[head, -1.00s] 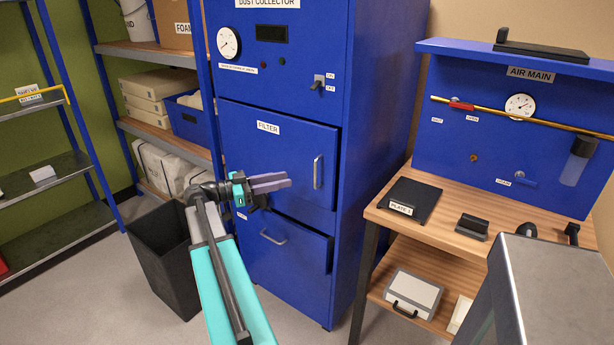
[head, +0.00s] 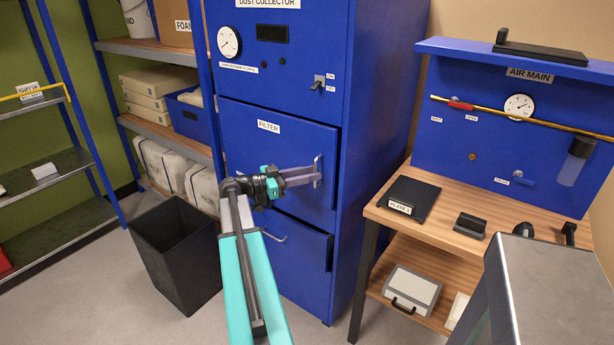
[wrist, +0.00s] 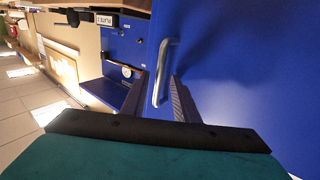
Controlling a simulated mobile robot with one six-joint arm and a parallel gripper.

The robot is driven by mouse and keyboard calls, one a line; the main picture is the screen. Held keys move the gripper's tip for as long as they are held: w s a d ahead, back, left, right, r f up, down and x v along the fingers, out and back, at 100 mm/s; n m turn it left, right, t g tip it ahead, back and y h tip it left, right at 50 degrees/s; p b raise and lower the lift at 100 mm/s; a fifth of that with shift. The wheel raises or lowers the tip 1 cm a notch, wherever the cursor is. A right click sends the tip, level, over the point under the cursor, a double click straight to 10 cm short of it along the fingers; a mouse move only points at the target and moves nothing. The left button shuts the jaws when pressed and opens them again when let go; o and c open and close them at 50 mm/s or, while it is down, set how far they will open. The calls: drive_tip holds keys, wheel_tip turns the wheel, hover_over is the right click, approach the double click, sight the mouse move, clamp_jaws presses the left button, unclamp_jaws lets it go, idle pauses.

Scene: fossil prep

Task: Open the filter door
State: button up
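The filter door (head: 260,160) is a blue panel labelled FILTER in the middle of the blue dust collector cabinet. Its silver bar handle (head: 318,170) stands upright near the door's right edge. My gripper (head: 318,176) is at the handle, with its grey fingers pointing right. In the wrist view, the handle (wrist: 163,70) lies between the two fingertips (wrist: 160,88), one on each side. The fingers look apart, with a gap beside the bar. The door looks in line with the cabinet front.
A lower blue panel with its own handle (head: 272,237) lies below the door. A black bin (head: 178,250) stands left of my arm. A wooden bench (head: 440,233) with a black plate stands right of the cabinet. Shelving (head: 165,133) stands on the left.

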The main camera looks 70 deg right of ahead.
clamp_jaws()
drive_tip(key=shift+a, duration=0.2)
